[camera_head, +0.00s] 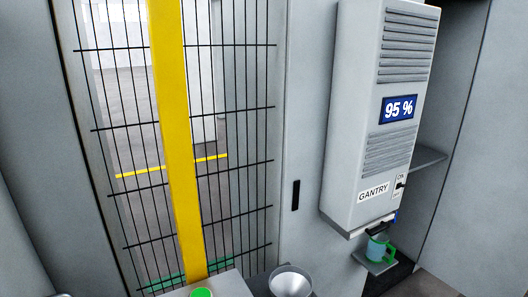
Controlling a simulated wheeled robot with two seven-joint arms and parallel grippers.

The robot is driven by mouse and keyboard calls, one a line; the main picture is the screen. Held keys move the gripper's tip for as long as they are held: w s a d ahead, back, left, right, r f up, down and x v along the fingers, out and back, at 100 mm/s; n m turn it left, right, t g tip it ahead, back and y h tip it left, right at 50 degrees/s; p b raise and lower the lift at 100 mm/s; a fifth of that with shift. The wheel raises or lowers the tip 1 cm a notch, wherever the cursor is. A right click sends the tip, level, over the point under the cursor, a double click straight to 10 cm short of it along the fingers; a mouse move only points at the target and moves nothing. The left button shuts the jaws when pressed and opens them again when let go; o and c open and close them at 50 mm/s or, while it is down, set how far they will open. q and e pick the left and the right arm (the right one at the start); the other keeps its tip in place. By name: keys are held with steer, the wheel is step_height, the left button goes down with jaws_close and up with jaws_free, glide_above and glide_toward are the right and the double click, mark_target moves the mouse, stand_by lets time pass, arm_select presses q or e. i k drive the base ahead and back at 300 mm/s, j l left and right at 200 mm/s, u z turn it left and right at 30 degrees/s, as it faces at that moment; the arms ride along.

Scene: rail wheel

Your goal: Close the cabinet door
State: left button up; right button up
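A tall grey cabinet stands at the right, with an open recess that shows a shelf (430,158). A light grey panel (305,130) with a black slot-like handle (296,195) stands upright to the left of the recess; it looks like the cabinet door, but I cannot tell its exact angle. A grey box (372,120) labelled GANTRY, with a 95 % display (399,108), stands in front of the recess and covers part of it. Neither of my grippers is in view.
A wire mesh fence (240,105) with a yellow post (175,130) stands at the left. A green-handled mug (378,246) sits on a small ledge under the box. A metal bowl or funnel (291,281) and a green-topped object (202,293) are at the bottom edge.

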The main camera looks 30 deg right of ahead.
mark_target(476, 243)
steer(key=l, duration=0.8)
steer(key=k+l+u, duration=0.1)
steer(key=l, duration=0.7)
steer(key=k+l, duration=0.15)
steer(key=l, duration=0.65)
steer(key=k+l+u, duration=0.1)
steer(key=l, duration=0.7)
steer(key=k+l, duration=0.15)
steer(key=l, duration=0.6)
steer(key=k+l+u, duration=0.1)
steer(key=l, duration=0.7)
steer(key=k+l, duration=0.15)
steer(key=l, duration=0.65)
steer(key=k+l+u, duration=0.1)
steer(key=l, duration=0.65)
steer(key=k, duration=0.05)
